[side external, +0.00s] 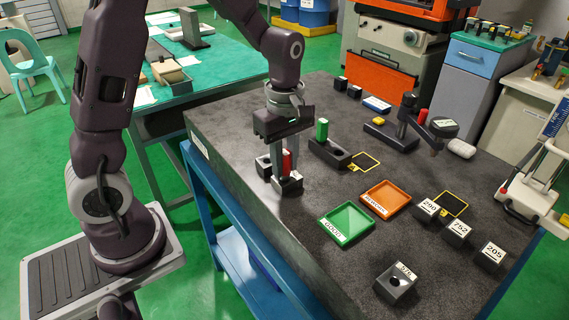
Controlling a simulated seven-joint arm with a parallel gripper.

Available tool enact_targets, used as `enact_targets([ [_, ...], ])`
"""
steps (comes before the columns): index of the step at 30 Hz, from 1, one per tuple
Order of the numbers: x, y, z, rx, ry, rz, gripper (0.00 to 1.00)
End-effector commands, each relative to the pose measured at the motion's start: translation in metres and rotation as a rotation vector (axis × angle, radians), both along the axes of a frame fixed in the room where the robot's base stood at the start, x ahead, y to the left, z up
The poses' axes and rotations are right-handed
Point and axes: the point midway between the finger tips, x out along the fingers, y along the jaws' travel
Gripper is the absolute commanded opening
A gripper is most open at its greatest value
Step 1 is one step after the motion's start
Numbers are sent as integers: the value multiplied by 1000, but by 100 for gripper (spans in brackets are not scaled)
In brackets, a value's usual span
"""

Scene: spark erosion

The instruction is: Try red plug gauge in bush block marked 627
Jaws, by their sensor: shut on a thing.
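My gripper (286,170) points down at the left part of the dark bench, shut on the red plug gauge (287,161), which is upright. A small dark block (288,187) stands directly below the gauge. I cannot tell whether the gauge's lower end is inside that block or just above it. Another dark block (263,166) stands close behind the gripper on the left, partly hidden. No 627 marking is readable in this view.
A green gauge (322,130) stands in a dark holder (330,154) to the right. A green tray (347,224) and an orange tray (385,200) lie nearer the middle. Blocks marked 752 (457,232) and 205 (491,256), and another block (395,284), stand at the front right.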

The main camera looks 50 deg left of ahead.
Motion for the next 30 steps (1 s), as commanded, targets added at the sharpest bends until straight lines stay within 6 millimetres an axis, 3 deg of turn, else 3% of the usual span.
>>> enact_targets([
  [21, 0, 0, 37, 0, -1, 0, 0],
  [30, 0, 0, 41, 0, -1, 0, 0],
])
